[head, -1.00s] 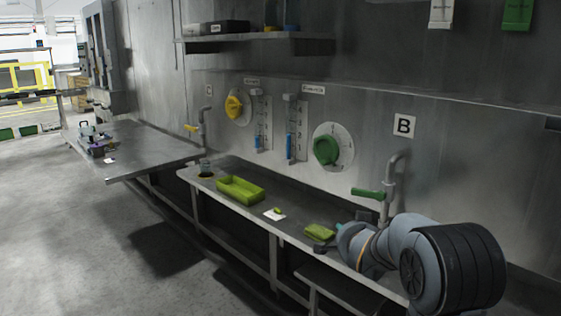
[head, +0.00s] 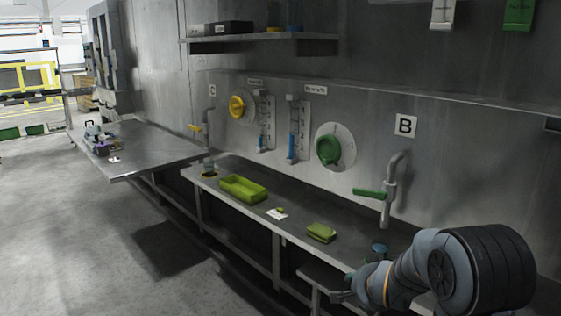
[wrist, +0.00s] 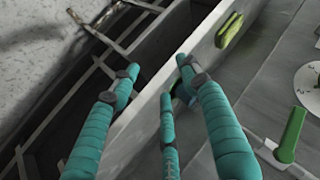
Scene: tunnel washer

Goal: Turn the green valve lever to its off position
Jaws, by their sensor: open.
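The green valve lever (head: 369,193) sticks out to the left, roughly level, from a grey bent pipe (head: 391,190) below the letter B. The lever also shows at the lower right of the wrist view (wrist: 291,135). My gripper (head: 361,274) is at the bench's front edge, below the lever and apart from it. In the wrist view its teal fingers (wrist: 155,68) are spread and empty, to the left of the lever. The arm partly hides the bench's right end.
A green block (head: 321,232), a small item on a white card (head: 277,213) and a green tray (head: 243,188) lie on the bench. A green dial (head: 328,149) and a yellow dial (head: 237,107) are on the wall. A yellow lever (head: 195,127) is further left.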

